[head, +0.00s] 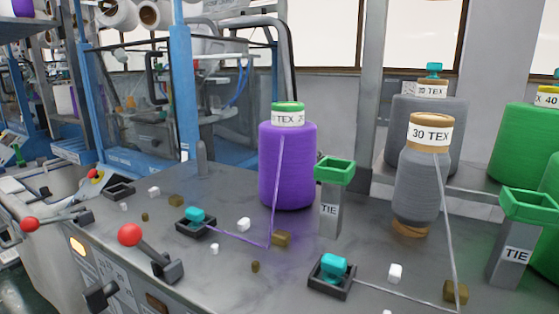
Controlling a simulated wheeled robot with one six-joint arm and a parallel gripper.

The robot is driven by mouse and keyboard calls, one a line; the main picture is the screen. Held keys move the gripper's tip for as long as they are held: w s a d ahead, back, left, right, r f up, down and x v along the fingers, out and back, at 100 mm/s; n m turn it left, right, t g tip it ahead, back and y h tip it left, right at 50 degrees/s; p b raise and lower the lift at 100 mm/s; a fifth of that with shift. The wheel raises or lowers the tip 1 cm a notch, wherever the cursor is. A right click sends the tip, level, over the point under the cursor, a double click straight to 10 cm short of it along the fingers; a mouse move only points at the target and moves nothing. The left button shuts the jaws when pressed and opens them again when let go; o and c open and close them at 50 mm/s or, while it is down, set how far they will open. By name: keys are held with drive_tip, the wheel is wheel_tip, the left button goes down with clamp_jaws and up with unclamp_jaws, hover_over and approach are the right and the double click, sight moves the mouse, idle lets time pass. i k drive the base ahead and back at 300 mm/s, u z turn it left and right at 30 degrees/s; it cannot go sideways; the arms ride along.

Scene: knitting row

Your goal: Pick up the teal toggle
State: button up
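One teal toggle (334,265) sits in a black square tray (322,286) at the front middle of the grey table. Another teal toggle (195,214) sits in a black tray (197,230) farther left. A third teal piece (434,69) is on top of a grey cone at the back right. Yarn runs from the two trays, purple from the left one and grey from the front one. I cannot see my gripper in this view.
A purple cone (287,165), a grey "30 TEX" cone (422,190) and green-topped "TIE" posts (330,212) (509,255) stand on the table. An empty black tray (119,190) and small white and brown cubes lie about. Red-knobbed levers (130,235) (30,224) stand at the left.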

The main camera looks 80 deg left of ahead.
sight(193, 214)
drive_tip(key=u, duration=0.05)
drive_tip(key=k, duration=0.35)
drive_tip(key=u, duration=2.05)
